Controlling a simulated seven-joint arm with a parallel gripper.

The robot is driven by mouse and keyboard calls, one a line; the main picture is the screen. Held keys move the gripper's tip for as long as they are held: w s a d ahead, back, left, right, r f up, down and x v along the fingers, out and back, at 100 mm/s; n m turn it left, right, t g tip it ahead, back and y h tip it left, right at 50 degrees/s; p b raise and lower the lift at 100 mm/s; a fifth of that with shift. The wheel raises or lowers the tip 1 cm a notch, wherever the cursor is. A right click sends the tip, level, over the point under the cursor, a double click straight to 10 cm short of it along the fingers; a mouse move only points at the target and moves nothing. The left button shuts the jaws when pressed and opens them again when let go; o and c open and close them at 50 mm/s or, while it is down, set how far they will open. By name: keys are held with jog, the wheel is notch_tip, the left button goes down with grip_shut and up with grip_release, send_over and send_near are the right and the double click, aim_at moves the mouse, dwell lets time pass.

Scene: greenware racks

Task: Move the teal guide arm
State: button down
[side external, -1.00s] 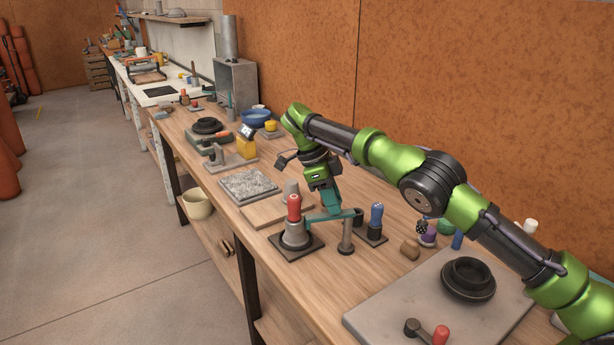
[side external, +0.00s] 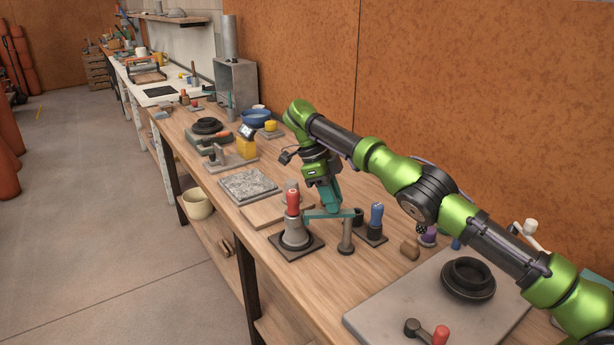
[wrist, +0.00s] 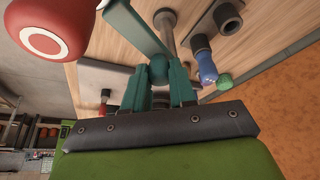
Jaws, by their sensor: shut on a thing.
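The teal guide arm (side external: 322,215) is a flat bar above the bench, reaching from beside the red-topped handle (side external: 292,202) to the top of a grey post (side external: 346,238). In the wrist view the bar (wrist: 136,28) runs toward the upper left, and a round teal knob (wrist: 159,70) sits by its near end. My gripper (side external: 331,205) is above the bar. Its teal fingers (wrist: 158,82) are shut on the knob, one on each side. The red handle stands on a grey cone on a dark square plate (side external: 299,249).
A blue-handled tool (side external: 376,217) stands on a dark plate close to the right of the post. A wooden board (side external: 268,213) and speckled slab (side external: 247,184) lie left. A large grey slab (side external: 410,310) with a black ring (side external: 468,279) is in front right.

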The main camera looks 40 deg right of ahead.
jog(key=shift+r, duration=0.1)
jog(key=c, duration=0.9)
grip_release()
